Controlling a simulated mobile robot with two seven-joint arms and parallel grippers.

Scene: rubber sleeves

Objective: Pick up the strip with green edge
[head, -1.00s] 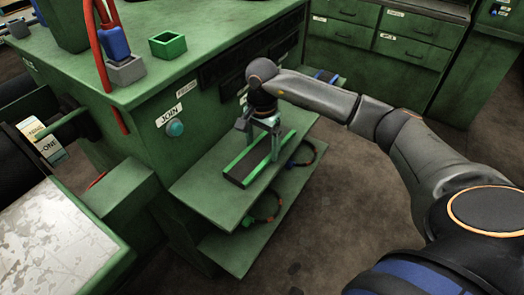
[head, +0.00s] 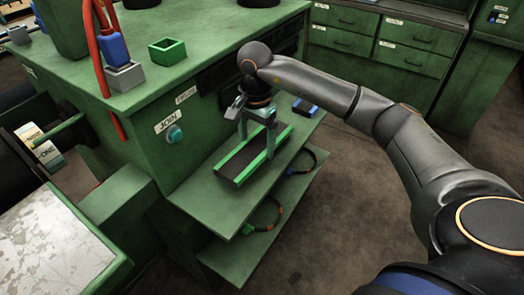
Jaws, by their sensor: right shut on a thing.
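The dark strip with bright green edges (head: 240,164) is at the upper green shelf (head: 210,190) on the side of the workbench. It lies at a slant, its near end toward the lower left. My right gripper (head: 257,150) reaches down from above and is shut on the strip near its middle. I cannot tell whether the strip is clear of the shelf or still touching it. My left gripper is out of view.
A blue-and-black item (head: 304,107) lies on the shelf's far end. Cable loops hang by the lower shelf (head: 240,255). The JOIN button (head: 175,134) is on the bench side. A green open box (head: 167,51) and a grey holder with a blue-handled tool (head: 123,76) stand on top.

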